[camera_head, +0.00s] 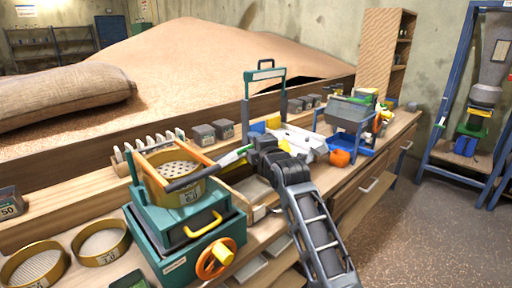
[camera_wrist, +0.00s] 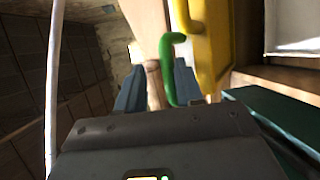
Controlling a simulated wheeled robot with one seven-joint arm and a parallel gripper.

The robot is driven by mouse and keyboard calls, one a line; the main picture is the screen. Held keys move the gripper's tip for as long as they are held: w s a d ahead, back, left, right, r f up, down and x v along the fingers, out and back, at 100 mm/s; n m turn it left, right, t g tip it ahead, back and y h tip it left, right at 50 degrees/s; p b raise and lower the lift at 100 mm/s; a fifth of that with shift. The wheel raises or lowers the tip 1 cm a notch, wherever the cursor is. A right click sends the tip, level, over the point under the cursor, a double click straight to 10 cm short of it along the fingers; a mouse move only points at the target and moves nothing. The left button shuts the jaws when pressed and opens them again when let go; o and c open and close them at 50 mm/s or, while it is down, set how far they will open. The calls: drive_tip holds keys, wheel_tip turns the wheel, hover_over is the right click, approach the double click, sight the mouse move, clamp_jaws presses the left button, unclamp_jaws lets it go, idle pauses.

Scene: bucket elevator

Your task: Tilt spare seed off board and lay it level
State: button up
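My gripper (camera_head: 238,156) is over the bench in the head view, beside the teal sieve machine. In the wrist view its two fingers (camera_wrist: 158,82) stand apart. A green hooked handle (camera_wrist: 172,40) passes between them, close to the right finger, with a tan piece behind it. I cannot tell whether the fingers press on either. A pale white board-like piece (camera_head: 305,140) lies on the bench right of my gripper in the head view. I cannot tell if it is the board, and no loose seed shows on it. My arm hides part of the bench.
The teal machine (camera_head: 180,232) with its round sieve (camera_head: 172,185) stands close left of my gripper. A teal frame (camera_head: 265,85) rises behind it. A yellow part (camera_wrist: 215,45) is near the right finger.

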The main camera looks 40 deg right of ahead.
drive_tip(key=shift+w+a+r, duration=0.1)
drive_tip(key=shift+a+r, duration=0.05)
drive_tip(key=shift+r, duration=0.15)
drive_tip(key=b+v, duration=0.1)
drive_tip(key=v, duration=0.7)
drive_tip(key=shift+f, duration=0.3)
